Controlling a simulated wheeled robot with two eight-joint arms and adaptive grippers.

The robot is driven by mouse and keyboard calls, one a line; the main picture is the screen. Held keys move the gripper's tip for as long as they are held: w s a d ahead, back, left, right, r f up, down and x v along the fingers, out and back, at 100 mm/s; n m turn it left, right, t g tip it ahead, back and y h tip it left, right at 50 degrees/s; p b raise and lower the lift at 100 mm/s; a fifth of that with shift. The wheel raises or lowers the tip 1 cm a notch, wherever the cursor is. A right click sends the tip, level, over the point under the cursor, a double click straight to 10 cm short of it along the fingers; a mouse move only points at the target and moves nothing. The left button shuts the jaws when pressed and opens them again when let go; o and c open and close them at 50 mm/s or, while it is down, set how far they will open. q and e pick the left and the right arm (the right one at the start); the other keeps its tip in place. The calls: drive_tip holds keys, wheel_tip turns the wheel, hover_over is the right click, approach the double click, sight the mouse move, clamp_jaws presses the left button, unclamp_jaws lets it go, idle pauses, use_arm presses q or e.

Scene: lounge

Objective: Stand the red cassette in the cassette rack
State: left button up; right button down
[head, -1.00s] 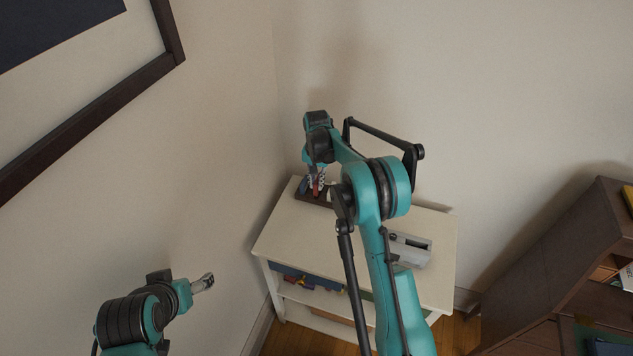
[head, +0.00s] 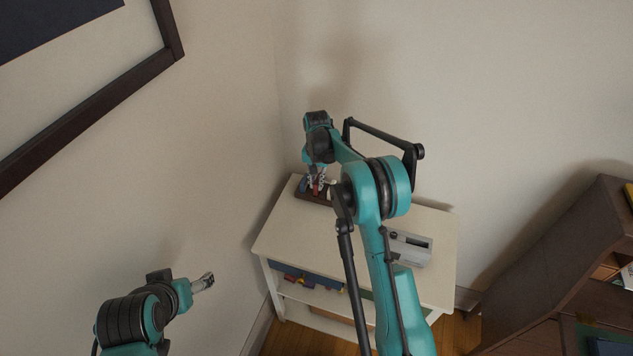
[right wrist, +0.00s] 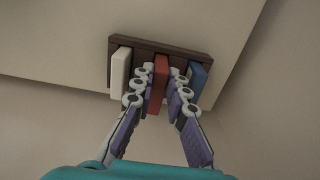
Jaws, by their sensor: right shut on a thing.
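The dark brown cassette rack (head: 312,197) stands at the back left of the white cabinet top. It also shows in the right wrist view (right wrist: 190,45). A white cassette (right wrist: 121,70) and a blue cassette (right wrist: 198,78) stand in it, at its two sides. My right gripper (right wrist: 157,82) is shut on the red cassette (right wrist: 160,72), which is upright between these two, its far end at the rack. Whether it is fully seated is hard to tell. In the head view my right gripper (head: 318,180) is over the rack. My left gripper (head: 204,282) is out to the left, empty.
The white cabinet (head: 290,235) stands in the corner close to both walls. A grey cassette player (head: 411,249) lies on its right part, partly behind my right arm. Small coloured things lie on a lower shelf.

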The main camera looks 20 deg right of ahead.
drive_tip(key=shift+f+b, duration=0.45)
drive_tip(key=shift+f, duration=0.35)
drive_tip(key=c, duration=1.4)
unclamp_jaws()
drive_tip(key=shift+c, duration=0.2)
drive_tip(key=shift+r, duration=0.1)
wheel_tip(320, 180, up, 12)
